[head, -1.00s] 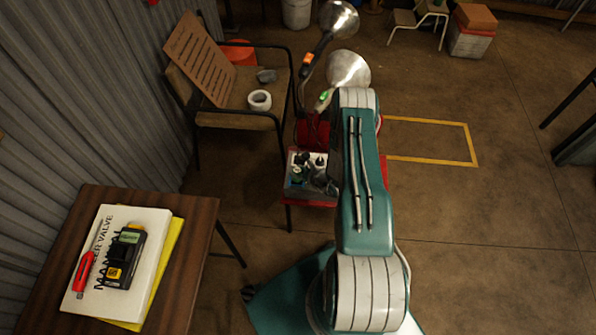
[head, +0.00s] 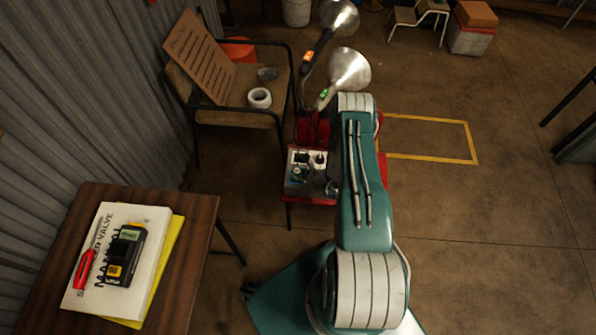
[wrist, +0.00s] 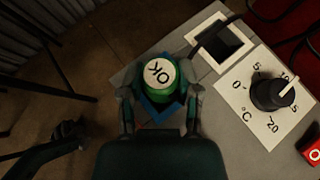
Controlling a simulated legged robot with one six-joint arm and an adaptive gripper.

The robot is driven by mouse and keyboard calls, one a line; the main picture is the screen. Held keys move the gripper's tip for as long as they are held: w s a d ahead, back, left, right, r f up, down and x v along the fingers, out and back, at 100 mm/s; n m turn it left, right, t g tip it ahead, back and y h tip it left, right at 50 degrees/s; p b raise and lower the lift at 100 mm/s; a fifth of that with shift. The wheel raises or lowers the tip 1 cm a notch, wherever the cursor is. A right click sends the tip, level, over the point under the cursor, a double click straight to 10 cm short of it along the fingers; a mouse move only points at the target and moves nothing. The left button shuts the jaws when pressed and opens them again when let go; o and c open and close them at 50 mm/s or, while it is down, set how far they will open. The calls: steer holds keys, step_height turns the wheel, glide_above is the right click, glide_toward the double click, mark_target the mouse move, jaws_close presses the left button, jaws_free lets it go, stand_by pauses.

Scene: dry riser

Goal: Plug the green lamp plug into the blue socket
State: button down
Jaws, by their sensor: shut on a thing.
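The green plug (wrist: 162,88), with a round white top marked OK, sits between the fingers of my gripper (wrist: 158,98) in the wrist view. The gripper is shut on its sides. The blue socket (wrist: 150,112) shows as a blue edge beside and beneath the plug; the plug covers most of it. I cannot tell whether the plug is in the socket or above it. In the head view the lamp with the green tag (head: 348,69) stands behind my arm, which hides the plug and blue socket.
The grey panel (wrist: 215,125) carries a white-framed square opening (wrist: 222,42), a temperature knob (wrist: 272,92) and a red switch (wrist: 313,150). An orange-tagged lamp (head: 338,18) stands behind. A chair (head: 232,117) and a wooden table (head: 190,235) are at left.

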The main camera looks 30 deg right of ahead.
steer(key=shift+f, duration=0.65)
steer(key=shift+c, duration=1.1)
jaws_free()
steer(key=v, duration=1.2)
steer(key=shift+d, duration=0.1)
